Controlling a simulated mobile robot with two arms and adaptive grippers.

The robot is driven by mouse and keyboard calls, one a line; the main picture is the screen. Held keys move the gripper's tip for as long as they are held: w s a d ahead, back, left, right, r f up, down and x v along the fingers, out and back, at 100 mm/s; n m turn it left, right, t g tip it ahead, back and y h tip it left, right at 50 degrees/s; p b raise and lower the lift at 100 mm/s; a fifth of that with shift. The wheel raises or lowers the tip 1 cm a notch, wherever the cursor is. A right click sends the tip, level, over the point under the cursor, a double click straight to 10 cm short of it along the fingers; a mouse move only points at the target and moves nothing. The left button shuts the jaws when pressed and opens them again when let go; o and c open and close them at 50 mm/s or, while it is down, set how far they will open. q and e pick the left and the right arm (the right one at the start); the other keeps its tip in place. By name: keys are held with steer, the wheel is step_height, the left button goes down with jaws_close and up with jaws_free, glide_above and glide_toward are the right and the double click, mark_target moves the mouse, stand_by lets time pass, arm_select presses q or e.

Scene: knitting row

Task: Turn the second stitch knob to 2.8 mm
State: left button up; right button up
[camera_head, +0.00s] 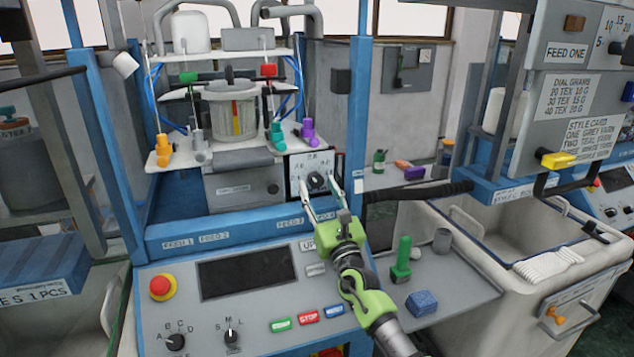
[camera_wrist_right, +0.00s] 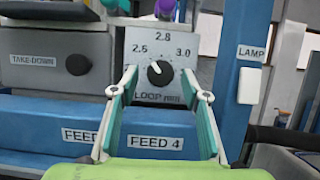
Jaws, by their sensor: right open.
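The stitch knob (camera_head: 316,181) is a round black dial on a pale plate (camera_wrist_right: 130,50) lettered "LOOP mm", marked 2.5, 2.8 and 3.0. In the right wrist view the knob (camera_wrist_right: 160,73) has a white pointer tilted to the upper left, between 2.5 and 2.8. My right gripper (camera_head: 318,192) is open in front of the plate, its fingers pointing at the knob. In the right wrist view the fingertips (camera_wrist_right: 160,76) stand left and right of the knob with gaps; I cannot tell the remaining depth. My left gripper is not in view.
A blue rail (camera_wrist_right: 40,108) with feed labels runs below the plate. A blue post (camera_head: 358,120) stands close right of it. The control panel (camera_head: 250,278) below carries buttons and two selector knobs.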

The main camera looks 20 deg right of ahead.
steer(key=shift+x, duration=0.85)
steer(key=c, duration=1.1)
steer(key=shift+m+h, duration=0.4)
steer(key=shift+m, duration=0.1)
steer(key=m+h, duration=0.2)
steer(key=m, duration=0.2)
steer(key=shift+a+r, duration=0.1)
steer(key=shift+m+g+h+p, duration=0.3)
steer(key=shift+m+h, duration=0.4)
steer(key=shift+m, duration=0.85)
steer(key=shift+m+g+h+p, duration=0.3)
steer(key=shift+m+h, duration=0.4)
steer(key=shift+m, duration=0.85)
steer(key=o, duration=1.1)
